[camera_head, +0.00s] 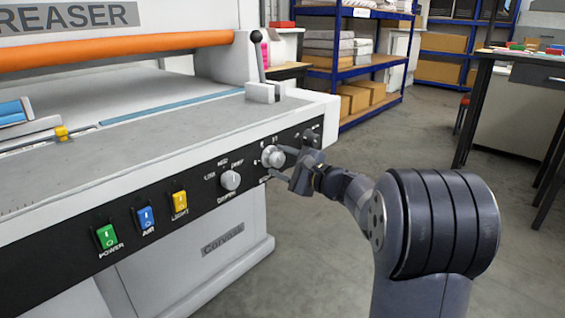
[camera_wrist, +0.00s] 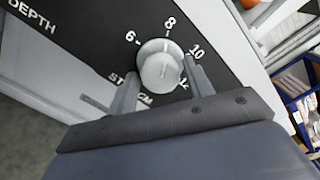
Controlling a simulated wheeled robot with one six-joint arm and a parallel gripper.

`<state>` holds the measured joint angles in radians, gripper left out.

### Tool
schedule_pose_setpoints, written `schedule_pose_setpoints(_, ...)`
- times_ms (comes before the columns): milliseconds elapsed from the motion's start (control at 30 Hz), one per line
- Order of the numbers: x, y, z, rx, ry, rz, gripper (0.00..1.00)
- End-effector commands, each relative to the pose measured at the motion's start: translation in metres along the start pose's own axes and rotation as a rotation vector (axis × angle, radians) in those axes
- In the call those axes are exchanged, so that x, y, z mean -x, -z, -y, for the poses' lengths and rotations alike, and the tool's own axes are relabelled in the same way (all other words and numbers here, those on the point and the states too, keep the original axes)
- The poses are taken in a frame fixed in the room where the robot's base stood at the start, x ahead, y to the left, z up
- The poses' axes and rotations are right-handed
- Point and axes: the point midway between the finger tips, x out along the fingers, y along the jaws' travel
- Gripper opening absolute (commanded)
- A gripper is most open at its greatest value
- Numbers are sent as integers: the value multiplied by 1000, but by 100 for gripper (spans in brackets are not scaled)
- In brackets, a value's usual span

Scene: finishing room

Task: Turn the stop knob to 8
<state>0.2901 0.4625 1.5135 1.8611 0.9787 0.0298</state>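The stop knob (camera_head: 272,156) is a round silver-grey knob on the black front panel. In the wrist view the knob (camera_wrist: 159,66) sits on a dial with 6, 8, 10 and 12 around it. Its label below is partly hidden by my fingers. I cannot clearly read which number its mark points at. My gripper (camera_head: 278,163) is at the knob, coming from the right. In the wrist view my gripper (camera_wrist: 159,70) has one finger on each side of the knob, with a small gap showing at the left finger. It looks open.
A depth knob (camera_head: 230,180) is left of the stop knob. Green power (camera_head: 107,237), blue air (camera_head: 146,219) and yellow light (camera_head: 180,204) switches lie further left. A lever (camera_head: 259,60) stands on top of the machine. The floor right of the machine is open.

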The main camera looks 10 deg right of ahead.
Motion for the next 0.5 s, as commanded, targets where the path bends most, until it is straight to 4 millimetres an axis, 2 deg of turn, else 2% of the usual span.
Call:
schedule_pose_setpoints(100, 0, 0, 0, 0, 1, 0, 59)
schedule_pose_setpoints(367, 2, 0, 1, 0, 2, 0, 59)
schedule_pose_setpoints(500, 15, 0, 2, 0, 2, -3, 59)
